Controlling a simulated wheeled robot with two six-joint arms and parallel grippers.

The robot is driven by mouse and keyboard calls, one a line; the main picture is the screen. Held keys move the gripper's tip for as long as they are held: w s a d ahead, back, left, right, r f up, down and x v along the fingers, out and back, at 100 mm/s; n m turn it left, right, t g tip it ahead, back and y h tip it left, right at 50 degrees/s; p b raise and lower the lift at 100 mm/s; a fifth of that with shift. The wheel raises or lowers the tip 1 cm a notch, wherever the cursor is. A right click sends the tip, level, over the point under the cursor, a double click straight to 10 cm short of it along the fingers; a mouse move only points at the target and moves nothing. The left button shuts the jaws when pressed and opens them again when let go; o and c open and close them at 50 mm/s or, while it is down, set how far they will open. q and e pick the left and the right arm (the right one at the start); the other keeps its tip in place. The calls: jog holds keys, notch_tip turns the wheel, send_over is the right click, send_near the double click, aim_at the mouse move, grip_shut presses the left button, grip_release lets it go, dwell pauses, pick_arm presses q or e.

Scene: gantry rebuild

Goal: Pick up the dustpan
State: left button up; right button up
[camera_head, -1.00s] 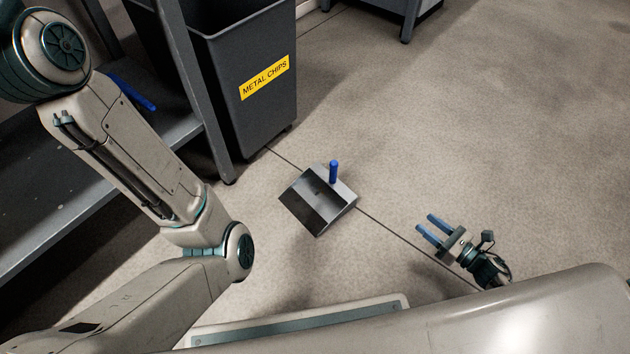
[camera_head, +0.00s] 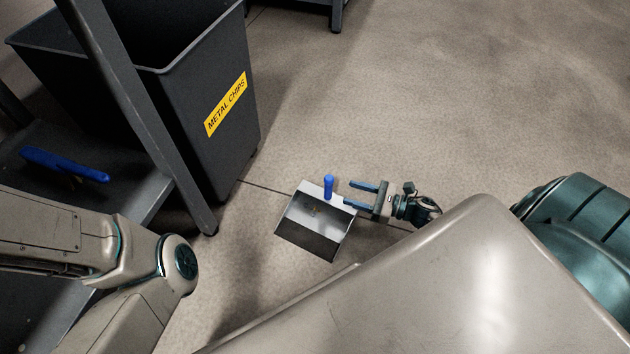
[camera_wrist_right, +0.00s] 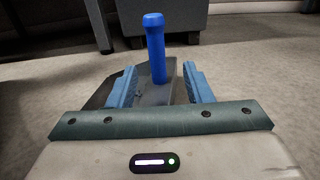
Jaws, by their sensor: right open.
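The dustpan (camera_head: 312,222) is a grey metal pan lying on the floor, with an upright blue handle (camera_head: 328,187). My right gripper (camera_head: 357,195) is open, low beside the dustpan, with its blue fingers pointing at the handle from the right. In the right wrist view, the blue handle (camera_wrist_right: 155,50) stands upright just beyond and between the two open fingertips (camera_wrist_right: 160,80), and the pan (camera_wrist_right: 152,93) shows behind the fingers. I see no contact with the handle. My left arm is at the lower left of the head view; its gripper is out of sight.
A dark bin labelled METAL CHIPS (camera_head: 190,110) stands on the floor left of the dustpan. A grey shelf frame (camera_head: 150,195) with a blue-handled item (camera_head: 62,164) is at the left. Another grey leg (camera_head: 337,15) is at the top. The floor to the right is clear.

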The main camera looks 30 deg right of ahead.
aim_at(328, 187)
jog(key=x, duration=0.3)
jog(key=shift+b, duration=0.35)
jog(key=b+x, duration=0.2)
jog(key=x, duration=0.2)
jog(key=shift+a+b, duration=0.3)
jog(key=shift+w+a, duration=0.3)
jog(key=shift+r, duration=0.1)
grip_shut()
